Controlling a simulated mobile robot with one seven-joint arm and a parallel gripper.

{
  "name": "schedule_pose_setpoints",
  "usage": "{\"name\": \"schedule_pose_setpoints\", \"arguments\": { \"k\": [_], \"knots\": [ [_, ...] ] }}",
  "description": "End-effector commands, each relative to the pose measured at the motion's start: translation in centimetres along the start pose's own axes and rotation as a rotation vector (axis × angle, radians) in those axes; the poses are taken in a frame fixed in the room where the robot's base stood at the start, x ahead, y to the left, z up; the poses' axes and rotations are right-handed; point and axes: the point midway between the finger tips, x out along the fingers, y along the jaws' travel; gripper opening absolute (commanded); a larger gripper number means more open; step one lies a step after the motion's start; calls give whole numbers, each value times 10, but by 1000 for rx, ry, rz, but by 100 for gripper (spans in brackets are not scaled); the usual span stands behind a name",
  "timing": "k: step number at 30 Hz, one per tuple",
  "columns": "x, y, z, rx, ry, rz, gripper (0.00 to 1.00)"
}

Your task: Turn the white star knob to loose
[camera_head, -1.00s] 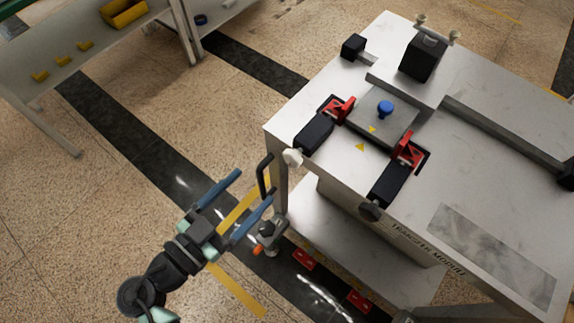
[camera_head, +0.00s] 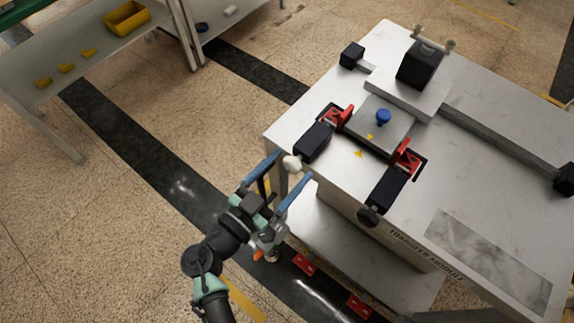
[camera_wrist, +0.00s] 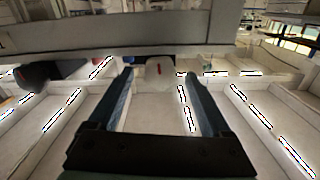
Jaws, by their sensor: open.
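The white star knob (camera_head: 291,163) sits on the near left side of the metal table, at the end of a black block. In the wrist view the knob appears between the fingertips (camera_wrist: 158,76), with a gap showing on the right. I cannot tell whether either finger touches it.
A dark knob (camera_head: 369,215) is on the same table side, to the right. Two red clamps (camera_head: 337,117) and a blue knob (camera_head: 383,116) are on the table top (camera_head: 460,190). A shelf with yellow bins (camera_head: 127,17) stands at upper left. Floor on the left is clear.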

Motion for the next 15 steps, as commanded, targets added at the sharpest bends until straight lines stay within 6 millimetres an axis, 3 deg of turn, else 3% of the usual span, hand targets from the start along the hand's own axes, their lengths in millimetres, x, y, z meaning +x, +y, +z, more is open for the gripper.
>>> {"name": "schedule_pose_setpoints", "arguments": {
  "k": [10, 15],
  "knots": [
    [4, 0, 0, 0, -1, 0, 81],
    [4, 0, 0, 0, -1, 0, 50]
  ]
}}
